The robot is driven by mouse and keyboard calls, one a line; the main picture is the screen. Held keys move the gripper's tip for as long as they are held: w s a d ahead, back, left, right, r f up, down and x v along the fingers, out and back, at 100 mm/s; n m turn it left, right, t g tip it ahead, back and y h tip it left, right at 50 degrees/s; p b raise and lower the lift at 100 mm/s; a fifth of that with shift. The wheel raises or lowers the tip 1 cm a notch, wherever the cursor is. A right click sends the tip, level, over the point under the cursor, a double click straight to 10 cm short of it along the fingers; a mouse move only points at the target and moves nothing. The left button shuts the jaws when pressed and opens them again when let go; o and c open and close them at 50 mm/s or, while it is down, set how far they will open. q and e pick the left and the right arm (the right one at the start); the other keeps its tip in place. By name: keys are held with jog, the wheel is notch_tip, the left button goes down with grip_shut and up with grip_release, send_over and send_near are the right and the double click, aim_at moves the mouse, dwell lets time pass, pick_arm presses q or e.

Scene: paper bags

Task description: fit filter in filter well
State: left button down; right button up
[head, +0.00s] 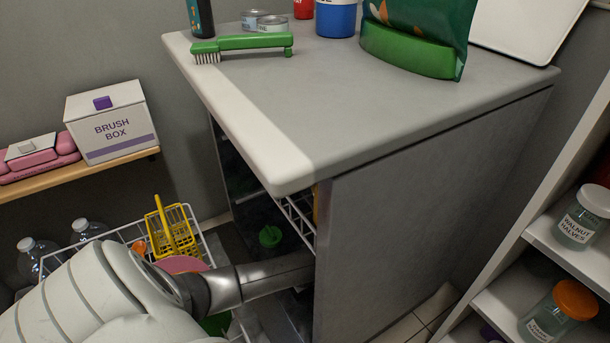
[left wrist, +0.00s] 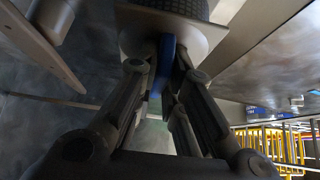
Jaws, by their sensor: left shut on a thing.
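In the left wrist view my left gripper (left wrist: 164,82) is shut on the blue grip tab of the filter (left wrist: 167,62). The filter has a pale round plate with a dark mesh body beyond it, partly cut off by the top of the picture. In the head view my left arm comes in from the left and reaches into the open cabinet under the counter. The gripper and filter are hidden there behind the cabinet's side panel. I cannot make out the filter well. My right gripper is not in view.
A white wire rack (head: 128,232) with a yellow basket (head: 170,232) stands left of the opening, close to my arm. The counter (head: 330,110) overhangs the opening; a green brush (head: 240,43) lies on it. Shelves with jars (head: 582,218) stand at right.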

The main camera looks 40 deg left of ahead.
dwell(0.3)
pick_arm(q)
jog(key=shift+r, duration=0.1)
jog(key=shift+s+p, duration=0.1)
jog(key=shift+p, duration=0.35)
notch_tip(320, 180, down, 2)
jog(key=shift+b, duration=0.55)
jog(key=shift+f, duration=0.5)
jog(key=shift+r, duration=0.1)
